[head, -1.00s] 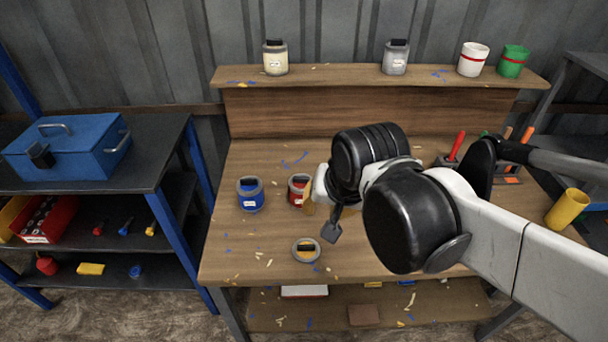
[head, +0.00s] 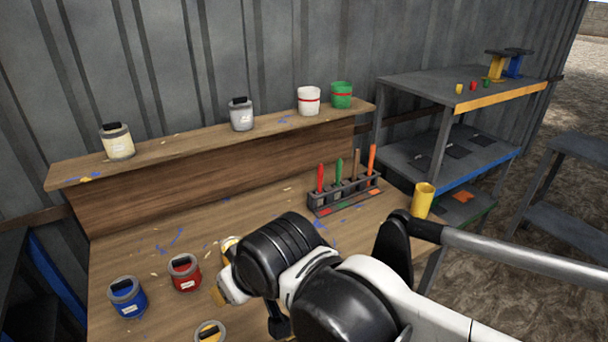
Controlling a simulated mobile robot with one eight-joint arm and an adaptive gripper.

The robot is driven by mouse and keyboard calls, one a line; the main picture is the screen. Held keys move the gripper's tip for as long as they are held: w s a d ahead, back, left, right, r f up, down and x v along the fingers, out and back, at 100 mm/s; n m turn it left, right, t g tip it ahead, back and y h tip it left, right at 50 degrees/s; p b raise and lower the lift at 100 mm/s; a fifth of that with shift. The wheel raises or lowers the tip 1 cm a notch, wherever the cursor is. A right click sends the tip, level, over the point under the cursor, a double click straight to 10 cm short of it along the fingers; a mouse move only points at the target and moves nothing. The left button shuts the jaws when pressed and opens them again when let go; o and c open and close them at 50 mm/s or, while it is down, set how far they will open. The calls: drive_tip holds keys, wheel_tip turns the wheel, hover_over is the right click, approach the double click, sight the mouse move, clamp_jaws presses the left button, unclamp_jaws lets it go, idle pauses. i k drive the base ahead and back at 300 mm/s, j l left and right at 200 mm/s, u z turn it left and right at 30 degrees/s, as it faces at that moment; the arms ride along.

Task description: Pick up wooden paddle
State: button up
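In the head view, a dark rack (head: 318,202) on the workbench holds several upright paddles or sticks. The brown wooden paddle (head: 356,163) stands in it between the green one (head: 338,172) and the orange one (head: 372,157). Its lower part is hidden in the rack. My gripper (head: 252,312) is at the lower middle of the view, over the bench, left of and nearer than the rack. It is apart from the paddle. My wrist hides most of it, so its opening does not show.
Blue (head: 127,298) and red (head: 185,273) paint cans stand left of my gripper; two yellow-topped cans are partly hidden. A yellow cup (head: 422,201) is right of the rack. The raised shelf (head: 180,148) behind bears several cans. A dark shelving unit (head: 420,92) stands at right.

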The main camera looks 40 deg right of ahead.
sight(356, 157)
drive_tip(key=z, duration=1.65)
